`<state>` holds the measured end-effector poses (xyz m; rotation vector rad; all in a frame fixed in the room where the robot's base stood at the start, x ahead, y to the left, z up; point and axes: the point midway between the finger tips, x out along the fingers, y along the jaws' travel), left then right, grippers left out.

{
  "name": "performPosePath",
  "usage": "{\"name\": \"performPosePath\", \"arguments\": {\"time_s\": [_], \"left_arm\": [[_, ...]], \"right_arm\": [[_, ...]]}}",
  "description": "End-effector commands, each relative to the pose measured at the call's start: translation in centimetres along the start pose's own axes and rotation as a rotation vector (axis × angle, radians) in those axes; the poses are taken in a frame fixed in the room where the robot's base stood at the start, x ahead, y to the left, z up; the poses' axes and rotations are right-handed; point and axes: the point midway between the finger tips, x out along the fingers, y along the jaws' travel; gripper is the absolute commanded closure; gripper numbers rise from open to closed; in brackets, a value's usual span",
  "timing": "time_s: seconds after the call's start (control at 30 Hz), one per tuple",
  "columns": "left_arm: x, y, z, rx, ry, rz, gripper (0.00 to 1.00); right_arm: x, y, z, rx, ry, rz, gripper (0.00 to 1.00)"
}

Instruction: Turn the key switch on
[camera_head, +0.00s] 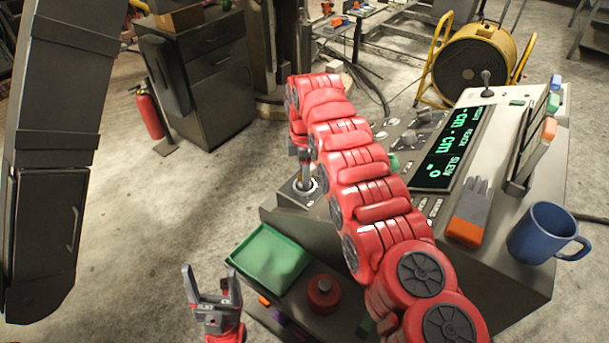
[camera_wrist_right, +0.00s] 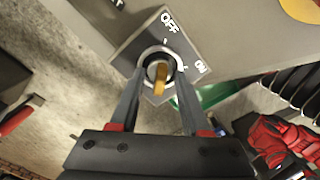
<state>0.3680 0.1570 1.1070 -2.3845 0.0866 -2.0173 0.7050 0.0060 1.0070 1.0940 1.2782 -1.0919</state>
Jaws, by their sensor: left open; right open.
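The key switch (camera_wrist_right: 150,54) is a round collar on a grey plate, with OFF printed at the top and ON at the right in the right wrist view. A brass-coloured key (camera_wrist_right: 159,78) stands in it, its long side roughly in line with the OFF tick. My right gripper (camera_wrist_right: 160,84) is open, with one finger on each side of the key. I cannot tell whether either finger touches it. In the head view my right gripper (camera_head: 305,183) points down at the switch plate (camera_head: 290,193). My left gripper (camera_head: 212,280) is open and empty at the lower left.
The console holds a green-lettered display (camera_head: 452,150), a joystick (camera_head: 486,82), an orange-cuffed grey glove (camera_head: 469,212) and a blue mug (camera_head: 545,234). A green tray (camera_head: 268,258) and a red round object (camera_head: 323,293) sit on the lower shelf near my left gripper.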

Motion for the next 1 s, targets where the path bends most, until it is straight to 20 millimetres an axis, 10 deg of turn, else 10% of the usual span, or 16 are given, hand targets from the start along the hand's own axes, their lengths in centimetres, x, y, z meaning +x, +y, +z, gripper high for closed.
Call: {"name": "performPosePath", "arguments": {"time_s": [0.33,1.0], "left_arm": [[0.01,0.0,0.0,0.0,0.0,0.0,0.23],[0.02,0.0,0.0,0.0,0.0,0.0,0.23]], "right_arm": [[0.01,-0.03,0.0,0.0,0.0,-0.001,1.0],[0.04,-0.06,-0.01,0.031,0.0,-0.002,1.0]]}}
